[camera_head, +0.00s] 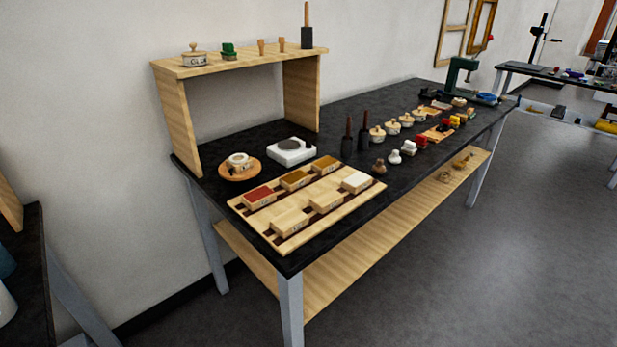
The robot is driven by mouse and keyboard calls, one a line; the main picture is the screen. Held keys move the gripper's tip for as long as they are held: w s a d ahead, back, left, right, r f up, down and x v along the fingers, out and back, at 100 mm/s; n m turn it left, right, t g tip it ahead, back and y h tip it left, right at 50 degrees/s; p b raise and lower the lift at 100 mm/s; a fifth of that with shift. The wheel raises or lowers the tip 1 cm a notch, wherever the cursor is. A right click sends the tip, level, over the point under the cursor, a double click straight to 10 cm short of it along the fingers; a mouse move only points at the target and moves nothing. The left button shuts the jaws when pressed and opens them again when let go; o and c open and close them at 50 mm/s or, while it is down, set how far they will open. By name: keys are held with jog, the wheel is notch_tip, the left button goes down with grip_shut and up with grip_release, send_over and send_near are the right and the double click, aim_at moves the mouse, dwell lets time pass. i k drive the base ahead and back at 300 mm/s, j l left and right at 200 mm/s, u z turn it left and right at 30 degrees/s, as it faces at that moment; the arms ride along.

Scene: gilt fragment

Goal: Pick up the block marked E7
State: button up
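Several small wooden blocks lie on a wooden board (364,201) at the near end of the black-topped bench. One block has a red top (258,193), one an ochre top (295,179), one a brown-gold top (325,165) and one a white top (356,180). Two plain wooden blocks, a near one (290,221) and another to its right (325,202), lie in the front row. Their side marks are too small to read, so I cannot tell which is E7. My gripper is not in view.
A wooden shelf (240,63) stands on the black bench top (350,110). A round wooden dish (240,175) and a white scale-like device (291,151) sit behind the board. Jars and knobs stand further right. The grey floor (480,270) in front is clear.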

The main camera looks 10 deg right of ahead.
aim_at(292, 181)
jog(key=i+l, duration=0.15)
jog(key=i, duration=0.15)
jog(key=i+l, duration=0.15)
jog(key=i+l+u, duration=0.25)
jog(key=i+u, duration=0.25)
jog(key=i+l+u, duration=0.25)
jog(key=u, duration=0.2)
jog(key=l, duration=0.05)
